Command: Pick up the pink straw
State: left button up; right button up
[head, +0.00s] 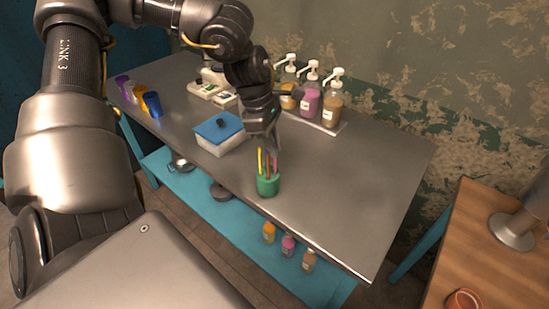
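A green cup (268,186) stands upright on the grey metal table (330,190) near its front edge. Several straws stand in it, among them a yellow one (260,162) and a pink straw (276,164) on the right side. My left gripper (265,143) is directly above the cup and points down at the straw tops. Its fingers are small and dark here, and I cannot tell whether they are open or touch a straw. My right gripper is out of view.
A white box with a blue lid (218,127) is left of the cup. Pump bottles (309,102) stand on a tray at the back. Coloured cups (149,104) are at the far left. A lower blue shelf (205,205) holds small bottles. The table right of the cup is clear.

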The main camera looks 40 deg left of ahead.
pick_arm(q)
grip_shut()
jog(key=shift+r, duration=0.1)
